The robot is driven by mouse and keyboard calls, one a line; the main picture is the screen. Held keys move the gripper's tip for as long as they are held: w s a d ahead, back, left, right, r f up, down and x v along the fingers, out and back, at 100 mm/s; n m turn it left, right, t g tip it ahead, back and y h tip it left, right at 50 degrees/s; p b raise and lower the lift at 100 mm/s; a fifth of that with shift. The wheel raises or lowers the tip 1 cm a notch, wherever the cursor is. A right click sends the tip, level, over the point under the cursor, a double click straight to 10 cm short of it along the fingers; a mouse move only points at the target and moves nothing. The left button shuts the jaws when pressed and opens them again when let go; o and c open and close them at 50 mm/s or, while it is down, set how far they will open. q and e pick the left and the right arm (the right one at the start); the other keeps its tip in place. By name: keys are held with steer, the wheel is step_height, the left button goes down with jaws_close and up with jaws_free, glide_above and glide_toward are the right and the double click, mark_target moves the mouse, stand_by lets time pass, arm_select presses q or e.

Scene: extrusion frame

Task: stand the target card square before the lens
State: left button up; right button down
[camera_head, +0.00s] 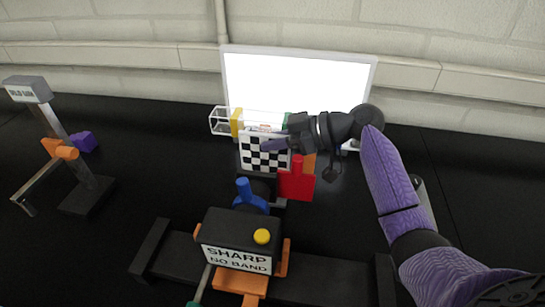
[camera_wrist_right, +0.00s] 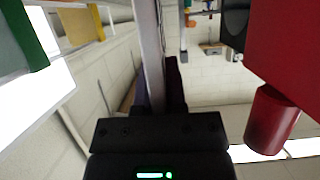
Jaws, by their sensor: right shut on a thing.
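The target card (camera_head: 262,160), with a black-and-white checker pattern, stands roughly upright beyond the camera box (camera_head: 240,232) in the head view. My right gripper (camera_head: 273,144) reaches in from the right and is shut on the card near its top edge. In the right wrist view, the card (camera_wrist_right: 151,55) shows as a thin grey strip, nearly edge-on, between the fingers. The camera box is black, labelled "SHARP NO BAND", with a yellow button and a blue knob (camera_head: 246,190). Its lens front is hidden from the head view. My left gripper is not in view.
A red plate (camera_head: 297,180) stands just right of the card. A bright white panel (camera_head: 298,85) stands behind, with a clear tube with a yellow band (camera_head: 237,121) before it. A grey-headed stand (camera_head: 28,92) with orange clamp is at left.

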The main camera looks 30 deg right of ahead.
steer(key=shift+f, duration=0.8)
steer(key=shift+f, duration=0.15)
steer(key=c, duration=0.7)
jaws_free()
steer(key=v, duration=1.2)
